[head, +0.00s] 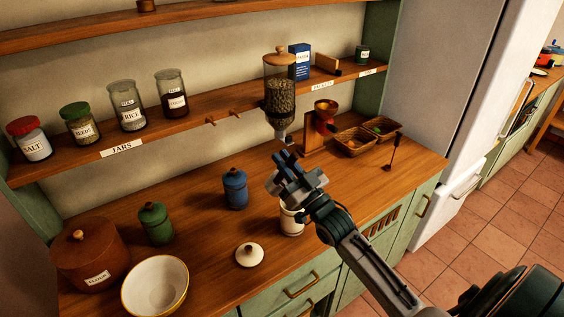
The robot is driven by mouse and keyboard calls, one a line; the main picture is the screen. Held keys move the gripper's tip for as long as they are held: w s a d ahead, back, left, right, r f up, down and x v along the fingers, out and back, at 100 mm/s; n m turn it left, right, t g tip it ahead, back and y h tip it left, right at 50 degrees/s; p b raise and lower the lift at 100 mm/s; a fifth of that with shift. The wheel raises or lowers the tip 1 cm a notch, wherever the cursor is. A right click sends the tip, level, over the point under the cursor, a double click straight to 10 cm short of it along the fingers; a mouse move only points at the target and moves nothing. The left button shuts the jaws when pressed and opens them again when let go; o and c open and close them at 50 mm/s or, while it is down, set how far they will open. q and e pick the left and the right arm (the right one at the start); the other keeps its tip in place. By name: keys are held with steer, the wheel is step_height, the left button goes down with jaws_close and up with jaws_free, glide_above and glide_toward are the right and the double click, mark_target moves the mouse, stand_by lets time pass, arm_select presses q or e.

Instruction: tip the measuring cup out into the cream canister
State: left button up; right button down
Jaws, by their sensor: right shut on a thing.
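The cream canister (290,224) stands open on the wooden counter near its front edge, partly hidden behind my right gripper and wrist. My right gripper (283,175) is above and slightly behind the canister in the picture, shut on the measuring cup. The cup is hidden or blends with the grey-blue fingers, so its tilt and contents cannot be told. My left gripper is not in view.
A blue canister (235,189), a green canister (156,224), a flour bin (90,256) and a white bowl (155,287) stand to the left. A dispenser (279,97) hangs at the shelf behind. Baskets (354,142) are at the right.

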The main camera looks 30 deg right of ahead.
step_height(320, 180, down, 3)
steer(key=shift+a+f+b, duration=0.1)
steer(key=shift+f+b, duration=0.05)
steer(key=shift+b, duration=1.1)
steer(key=s+d+f+m+t+h, duration=0.1)
steer(key=d+m+h, duration=0.3)
steer(key=m+h, duration=0.3)
steer(key=s+d+f+m+t+h+p, duration=0.1)
steer(key=s+d+f+m+h, duration=0.1)
steer(key=m+h, duration=0.4)
steer(key=d+m, duration=0.1)
steer(key=m, duration=0.1)
steer(key=shift+s+d+f+m+t+h, duration=0.2)
steer(key=shift+s+d+m+t+h, duration=0.1)
steer(key=shift+d+m+h, duration=0.1)
